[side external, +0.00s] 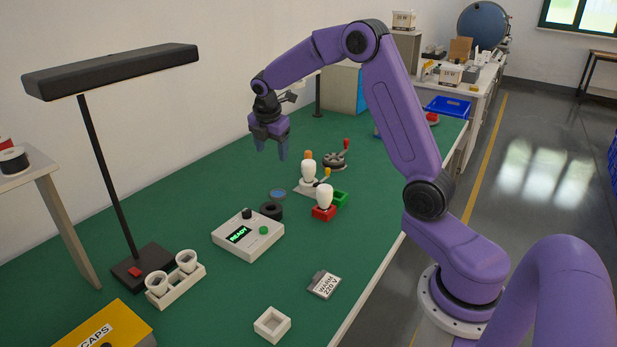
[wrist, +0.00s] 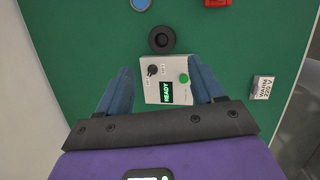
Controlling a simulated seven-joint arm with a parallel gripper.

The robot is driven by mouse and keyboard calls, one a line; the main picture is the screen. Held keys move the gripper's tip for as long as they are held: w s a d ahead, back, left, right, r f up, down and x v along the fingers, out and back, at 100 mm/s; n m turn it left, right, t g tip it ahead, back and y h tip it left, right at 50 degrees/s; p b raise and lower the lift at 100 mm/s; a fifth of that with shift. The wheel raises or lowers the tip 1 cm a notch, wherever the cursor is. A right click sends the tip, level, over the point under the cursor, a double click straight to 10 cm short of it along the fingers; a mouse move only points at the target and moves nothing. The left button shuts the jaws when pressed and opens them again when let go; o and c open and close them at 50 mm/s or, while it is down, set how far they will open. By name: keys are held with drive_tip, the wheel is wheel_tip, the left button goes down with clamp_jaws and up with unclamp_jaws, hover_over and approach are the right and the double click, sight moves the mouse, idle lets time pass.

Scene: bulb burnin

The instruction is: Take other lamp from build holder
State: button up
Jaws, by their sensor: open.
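Two white lamps stand on the green bench in the side view. One lamp (side external: 308,170) is upright on a pale holder (side external: 305,188). The other lamp (side external: 325,195) is upright in a red holder (side external: 323,214), nearer the front edge. I cannot tell from the labels which is the build holder. My gripper (side external: 271,152) hangs above the bench, left of both lamps and apart from them, fingers down. In the wrist view my gripper (wrist: 161,88) is open and empty, with the tester below it. Only a corner of the red holder (wrist: 217,3) shows there; no lamp is visible.
The tester (side external: 247,236) reads READY, with a black ring (side external: 271,210) behind it. A two-cup stand (side external: 178,289), a desk light (side external: 110,70), an empty white square holder (side external: 272,325) and a label block (side external: 323,285) surround it. Levers (side external: 336,158) stand behind the lamps.

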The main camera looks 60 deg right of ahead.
drive_tip(key=n+g+h, duration=0.1)
drive_tip(key=n, duration=0.1)
approach(307, 164)
drive_tip(key=x, duration=0.7)
drive_tip(key=shift+d, duration=0.1)
drive_tip(key=shift+d+x, duration=0.1)
drive_tip(key=shift+x, duration=1.55)
drive_tip(key=shift+d+x, duration=0.15)
drive_tip(key=shift+x, duration=1.45)
drive_tip(key=shift+w+r, duration=0.1)
drive_tip(key=shift+w, duration=0.05)
drive_tip(key=c, duration=0.7)
